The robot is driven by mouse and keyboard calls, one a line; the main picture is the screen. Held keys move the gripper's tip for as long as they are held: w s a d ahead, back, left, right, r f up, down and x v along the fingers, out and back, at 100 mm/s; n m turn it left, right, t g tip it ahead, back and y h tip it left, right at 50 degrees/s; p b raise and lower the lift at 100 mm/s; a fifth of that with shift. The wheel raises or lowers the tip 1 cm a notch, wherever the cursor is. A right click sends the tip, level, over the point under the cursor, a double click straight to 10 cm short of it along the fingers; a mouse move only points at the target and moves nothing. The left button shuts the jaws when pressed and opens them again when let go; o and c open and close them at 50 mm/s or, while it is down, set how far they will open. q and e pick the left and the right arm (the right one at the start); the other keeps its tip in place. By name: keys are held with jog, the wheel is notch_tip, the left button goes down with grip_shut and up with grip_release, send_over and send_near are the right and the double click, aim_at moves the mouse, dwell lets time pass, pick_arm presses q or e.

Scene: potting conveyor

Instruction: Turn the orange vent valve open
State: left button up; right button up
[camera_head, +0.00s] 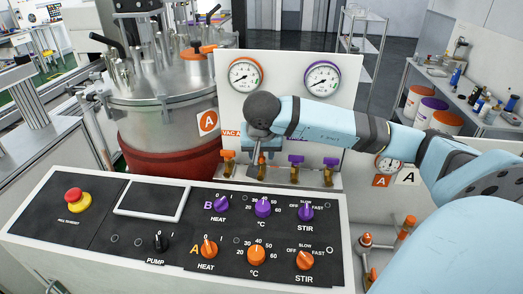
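A row of small brass valves stands at the foot of the white gauge panel (292,68). The leftmost has an orange handle (228,155), below a partly covered orange label reading "VAC A" (229,133). To its right, a second valve with an orange part (262,160) is mostly hidden by my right gripper (261,158). That gripper points down right at this valve; whether its fingers touch or grip it cannot be told. Two purple-handled valves (296,159) (331,162) stand further right. The word "vent" is not readable. My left gripper is not in view.
A control panel (125,200) with knobs and a red stop button (73,194) lies in front. A steel vessel (165,110) marked A stands left. More orange-handled fittings (366,240) are at lower right. My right arm crosses before the gauge panel.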

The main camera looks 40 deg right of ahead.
jog(key=shift+w+f, duration=0.1)
jog(key=shift+f, duration=0.15)
grip_shut()
jog(key=shift+m+b, duration=0.4)
jog(key=shift+m, duration=0.1)
jog(key=shift+m+g, duration=0.3)
grip_release()
jog(key=shift+d, duration=0.1)
